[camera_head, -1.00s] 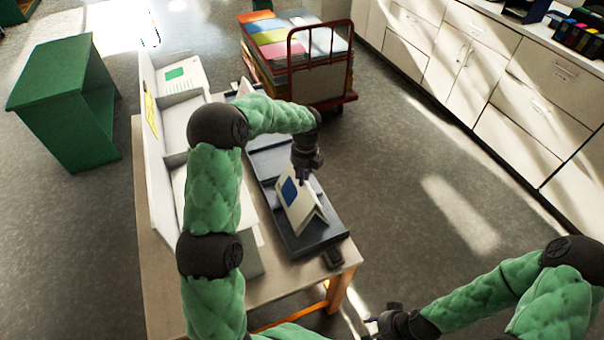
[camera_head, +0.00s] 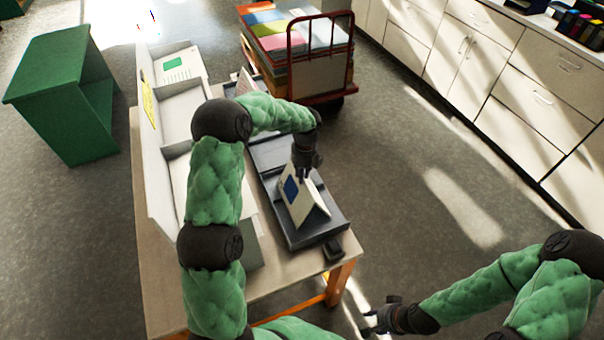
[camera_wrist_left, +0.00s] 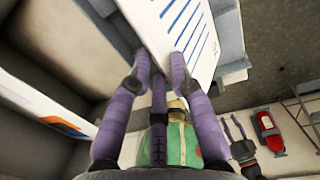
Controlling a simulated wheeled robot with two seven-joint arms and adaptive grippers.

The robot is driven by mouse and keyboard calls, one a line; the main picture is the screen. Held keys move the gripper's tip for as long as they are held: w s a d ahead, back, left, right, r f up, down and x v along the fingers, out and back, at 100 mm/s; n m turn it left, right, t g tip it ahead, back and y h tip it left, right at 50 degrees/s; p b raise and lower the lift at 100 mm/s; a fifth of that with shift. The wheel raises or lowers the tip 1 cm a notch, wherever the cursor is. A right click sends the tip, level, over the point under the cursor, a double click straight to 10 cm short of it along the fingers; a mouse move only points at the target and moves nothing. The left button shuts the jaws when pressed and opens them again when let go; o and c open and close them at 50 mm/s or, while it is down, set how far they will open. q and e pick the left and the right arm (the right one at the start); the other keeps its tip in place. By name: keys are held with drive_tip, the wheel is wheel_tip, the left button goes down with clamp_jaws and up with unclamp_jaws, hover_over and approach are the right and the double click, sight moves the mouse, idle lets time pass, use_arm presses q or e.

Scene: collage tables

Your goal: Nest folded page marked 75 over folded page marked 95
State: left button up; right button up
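A white folded page (camera_head: 312,203) with a blue square stands like a tent in a dark grey tray (camera_head: 334,222) on the table. My left gripper (camera_head: 304,176) points down at its upper edge. In the left wrist view the fingertips (camera_wrist_left: 161,60) lie at the edge of a page with blue lines (camera_wrist_left: 190,28); a gap shows between them, but whether they pinch the page is unclear. Another folded page (camera_head: 245,84) shows partly behind my left arm. I cannot read the numbers. My right gripper (camera_head: 371,321) is empty, fingers apart, away from the table.
The wooden table (camera_head: 152,262) also bears a white divided holder (camera_head: 176,112) on the left, partly hidden by my left arm. A red cart (camera_head: 318,98) with stacked coloured sheets stands behind. A green cabinet (camera_head: 55,75) is at left. The floor at right is clear.

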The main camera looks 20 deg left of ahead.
use_arm(q)
drive_tip(key=o, duration=0.3)
drive_tip(key=shift+o, duration=0.2)
wheel_tip(320, 180, up, 12)
drive_tip(key=shift+w+d, duration=0.3)
drive_tip(key=shift+f, duration=0.1)
idle(0.5)
